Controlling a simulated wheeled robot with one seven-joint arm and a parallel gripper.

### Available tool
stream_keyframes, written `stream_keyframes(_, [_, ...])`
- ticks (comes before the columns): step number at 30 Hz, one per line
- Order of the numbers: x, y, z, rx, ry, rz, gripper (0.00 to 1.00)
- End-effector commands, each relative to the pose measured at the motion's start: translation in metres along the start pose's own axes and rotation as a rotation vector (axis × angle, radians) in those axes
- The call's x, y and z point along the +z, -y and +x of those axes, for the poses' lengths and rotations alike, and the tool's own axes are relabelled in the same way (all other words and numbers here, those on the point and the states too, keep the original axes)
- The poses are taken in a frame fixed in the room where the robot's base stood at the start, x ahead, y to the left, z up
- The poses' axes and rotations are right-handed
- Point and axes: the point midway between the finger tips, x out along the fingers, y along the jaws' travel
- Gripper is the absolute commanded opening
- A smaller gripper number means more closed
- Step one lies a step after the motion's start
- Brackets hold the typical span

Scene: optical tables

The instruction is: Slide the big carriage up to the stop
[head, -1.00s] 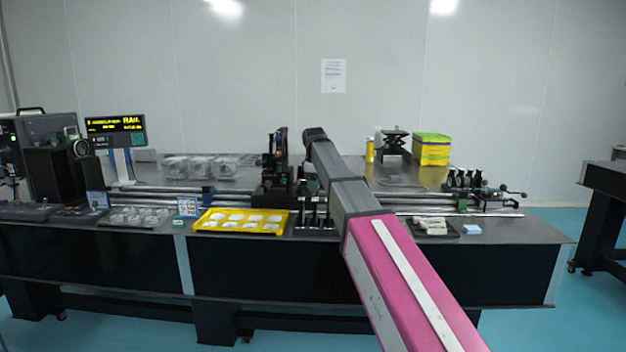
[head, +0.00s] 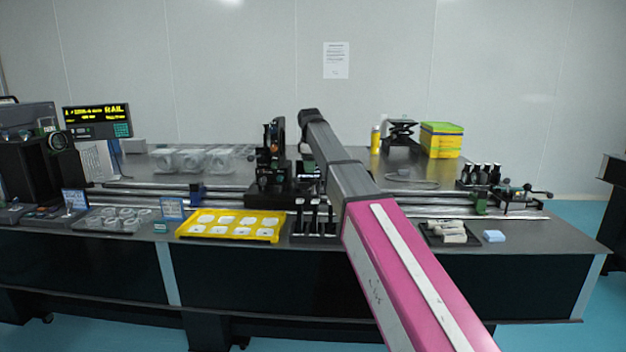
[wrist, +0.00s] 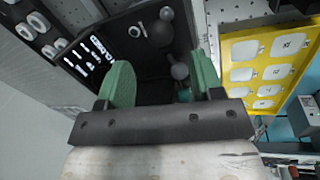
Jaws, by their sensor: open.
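The big carriage (head: 272,172) looks to be the tall black block with upright parts on the long rail (head: 235,196), in the middle of the bench in the head view. Nothing is clearly between the fingers. In the head view my arm hides the gripper and part of the rail.
A yellow tray (head: 182,232) with white pieces lies in front of the rail. Beside it stands a black holder (head: 314,238) with upright posts. A display (head: 97,121) stands at left.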

Motion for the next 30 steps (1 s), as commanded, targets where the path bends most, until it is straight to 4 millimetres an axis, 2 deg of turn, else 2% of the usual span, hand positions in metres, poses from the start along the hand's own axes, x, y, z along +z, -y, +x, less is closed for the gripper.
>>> stream_keyframes(3, [0.0, 0.001, 0.023, -0.002, 0.001, 0.0, 0.6])
stream_keyframes(9, [0.0, 0.0, 0.051, -0.001, 0.0, 0.001, 0.6])
stream_keyframes(15, [0.0, 0.0, 0.064, -0.001, 0.0, 0.001, 0.6])
stream_keyframes(24, [0.0, 0.0, 0.065, -0.001, 0.0, 0.0, 0.6])
stream_keyframes(26, [0.0, 0.0, 0.065, 0.0, 0.0, 0.0, 0.41])
stream_keyframes(27, [0.0, 0.0, 0.065, 0.0, 0.0, 0.0, 0.28])
stream_keyframes(30, [0.0, 0.0, 0.065, 0.0, 0.0, 0.0, 0.0])
